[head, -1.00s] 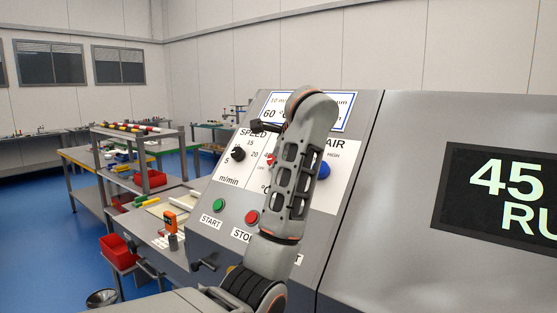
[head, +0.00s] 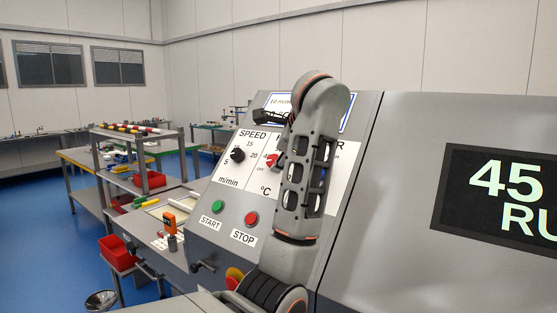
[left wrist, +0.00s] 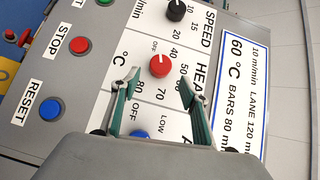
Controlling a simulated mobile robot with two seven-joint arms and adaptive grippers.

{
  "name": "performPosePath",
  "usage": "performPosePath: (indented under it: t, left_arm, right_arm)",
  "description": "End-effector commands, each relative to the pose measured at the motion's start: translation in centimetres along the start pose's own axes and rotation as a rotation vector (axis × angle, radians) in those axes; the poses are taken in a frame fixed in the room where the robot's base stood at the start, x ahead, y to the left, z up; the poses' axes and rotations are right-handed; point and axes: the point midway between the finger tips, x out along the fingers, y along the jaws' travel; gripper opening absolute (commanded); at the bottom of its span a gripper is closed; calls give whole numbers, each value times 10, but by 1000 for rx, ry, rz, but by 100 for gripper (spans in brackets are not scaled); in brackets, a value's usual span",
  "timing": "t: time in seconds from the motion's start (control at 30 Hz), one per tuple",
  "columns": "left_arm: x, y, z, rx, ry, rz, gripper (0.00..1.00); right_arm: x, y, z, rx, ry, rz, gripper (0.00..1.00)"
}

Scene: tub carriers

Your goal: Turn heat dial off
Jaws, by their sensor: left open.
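The red heat dial (head: 272,160) is on the sloped control panel, partly beside my left arm in the head view. In the left wrist view the heat dial (left wrist: 160,66) sits just beyond and between the fingertips of my left gripper (left wrist: 158,78). The two green-grey fingers are open, apart from each other, with nothing held. "OFF" is printed beside the dial, with temperature numbers around it. I cannot tell clearly where its pointer stands. In the head view the fingers are hidden behind my arm. My right gripper is not in view.
A black speed dial (left wrist: 176,10) is near the heat dial. A blue air dial (left wrist: 141,135) is partly hidden by my gripper. Green start (head: 218,206), red stop (head: 251,219) and blue reset (left wrist: 50,109) buttons are on the panel. A display (head: 500,190) reads "45 RU".

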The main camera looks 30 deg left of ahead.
Motion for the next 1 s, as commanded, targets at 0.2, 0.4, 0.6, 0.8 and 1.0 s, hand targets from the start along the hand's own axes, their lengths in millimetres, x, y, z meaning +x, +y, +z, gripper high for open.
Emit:
performPosePath:
  t: [0.2, 0.4, 0.6, 0.8, 1.0]
  left_arm:
    - [-44, 0, -1, 0, 5, -1, 45]
    - [-67, 0, 0, 0, 1, 1, 45]
    - [-72, 1, 0, 0, 0, 2, 45]
    - [-72, 1, 0, 0, -1, 2, 45]
    - [-72, 1, 0, 0, -1, 2, 45]
  right_arm:
    - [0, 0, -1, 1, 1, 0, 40]
    - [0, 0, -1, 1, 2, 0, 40]
    - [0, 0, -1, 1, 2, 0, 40]
    - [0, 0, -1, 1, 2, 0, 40]
    - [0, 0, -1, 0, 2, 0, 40]
